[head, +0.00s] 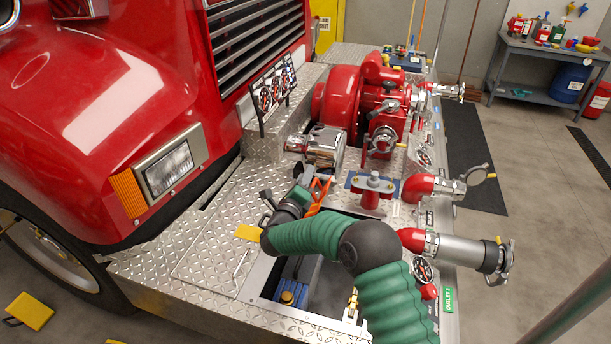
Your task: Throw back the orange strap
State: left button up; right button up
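The orange strap (319,191) is a small bright band in the middle of the head view. It lies beside the chrome cylinder, at the back edge of the open compartment in the bumper deck. My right arm, in a green sleeve, reaches in from the bottom right and bends back towards the strap. My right gripper (291,202) is dark and small, close to the strap's left side. I cannot tell whether it touches the strap, or whether its fingers are open or shut. The arm hides part of the compartment. My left gripper is not in view.
The red pump (385,105) stands behind, with red outlets and metal caps (480,255) sticking out at right. A red valve post (371,190) is just right of the strap. The red truck (110,110) bounds the left.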

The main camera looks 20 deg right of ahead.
jog(key=b+v, duration=0.2)
jog(key=v, duration=1.3)
jog(key=shift+s+b, duration=0.3)
jog(key=shift+b, duration=0.05)
jog(key=shift+f, duration=0.15)
